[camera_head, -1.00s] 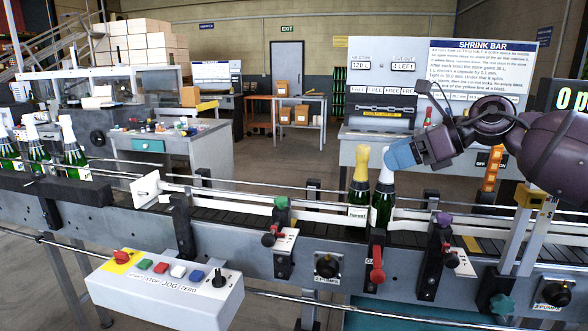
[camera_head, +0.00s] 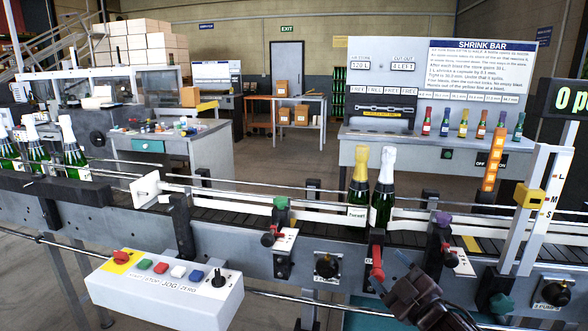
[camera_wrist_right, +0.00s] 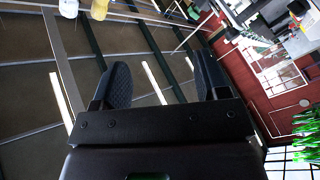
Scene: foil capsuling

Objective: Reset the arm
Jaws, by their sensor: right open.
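My right gripper (camera_head: 396,278) is low in the head view, in front of the conveyor's near side, close to a red-handled knob (camera_head: 377,270). In the right wrist view its two dark fingers (camera_wrist_right: 165,82) are apart with nothing between them. A gold-topped bottle (camera_head: 358,190) and a white-topped bottle (camera_head: 382,190) stand upright side by side on the conveyor, beyond and above the gripper and clear of it. My left gripper is not in view.
A control box (camera_head: 165,290) with coloured buttons stands at front left. More bottles (camera_head: 70,150) stand at the conveyor's left end. The shrink bar bench (camera_head: 420,152) behind carries several small coloured bottles. A post with a yellow block (camera_head: 529,196) rises at right.

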